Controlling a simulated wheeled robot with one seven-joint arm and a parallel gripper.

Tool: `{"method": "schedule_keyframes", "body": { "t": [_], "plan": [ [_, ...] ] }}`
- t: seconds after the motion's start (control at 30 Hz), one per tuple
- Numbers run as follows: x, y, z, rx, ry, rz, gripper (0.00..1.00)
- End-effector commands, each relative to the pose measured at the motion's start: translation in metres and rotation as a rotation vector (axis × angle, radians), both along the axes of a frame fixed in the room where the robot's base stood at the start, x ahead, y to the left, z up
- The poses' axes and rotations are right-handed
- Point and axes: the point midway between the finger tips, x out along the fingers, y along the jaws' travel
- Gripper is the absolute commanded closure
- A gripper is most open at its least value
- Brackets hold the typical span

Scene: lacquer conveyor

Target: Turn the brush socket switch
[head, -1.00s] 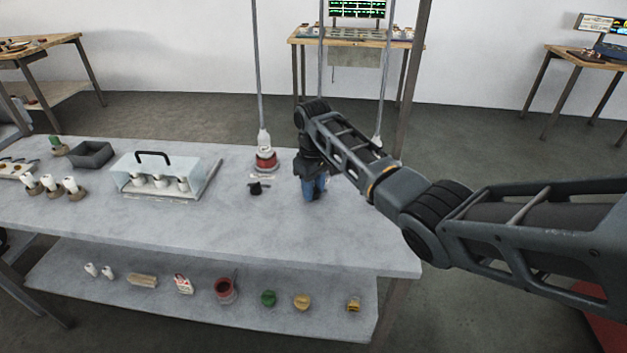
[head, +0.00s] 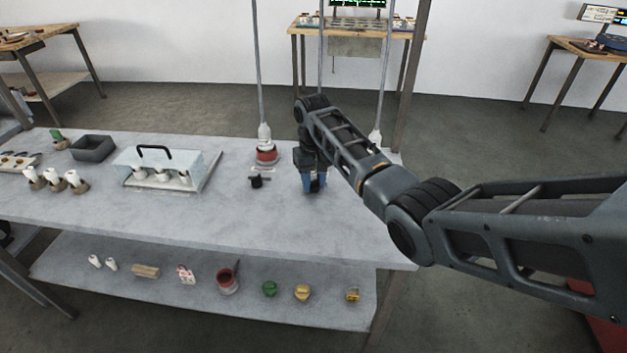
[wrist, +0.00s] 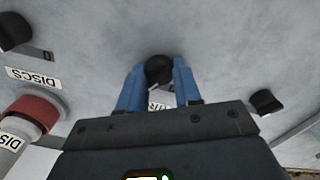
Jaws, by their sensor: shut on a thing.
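In the wrist view, my gripper (wrist: 158,88) points down with its two blue fingers on either side of a round black switch knob (wrist: 158,68), shut on it. A white label by this knob is mostly hidden by my gripper, so I cannot tell whether this is the brush socket switch. In the head view, my gripper (head: 314,186) is low at the grey table's right part, its fingers around a dark knob. Another black switch (head: 257,182) stands left of it, by a red-and-white socket (head: 265,151). The wrist view shows a further black knob (wrist: 265,102) at right.
A "DISCS" label (wrist: 33,78) lies beside the left switch. A clear cover with a black handle (head: 154,152) stands over white pieces to the left. Poles rise behind my gripper. The grey table top (head: 230,215) is bare in front.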

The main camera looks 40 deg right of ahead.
Motion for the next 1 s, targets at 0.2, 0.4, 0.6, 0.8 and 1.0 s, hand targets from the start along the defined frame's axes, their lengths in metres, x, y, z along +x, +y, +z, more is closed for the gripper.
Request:
{"method": "schedule_keyframes", "body": {
  "t": [0.2,0.4,0.6,0.8,1.0],
  "plan": [
    [0.001,0.000,0.001,-0.002,-0.004,0.001,0.66],
    [0.001,0.000,0.001,-0.001,-0.002,0.001,0.46],
    [0.000,0.000,0.000,0.000,-0.001,0.001,0.42],
    [0.001,0.000,0.008,-0.001,-0.004,0.002,0.42],
    [0.002,0.000,0.039,-0.001,-0.006,0.002,0.42]
  ]
}}
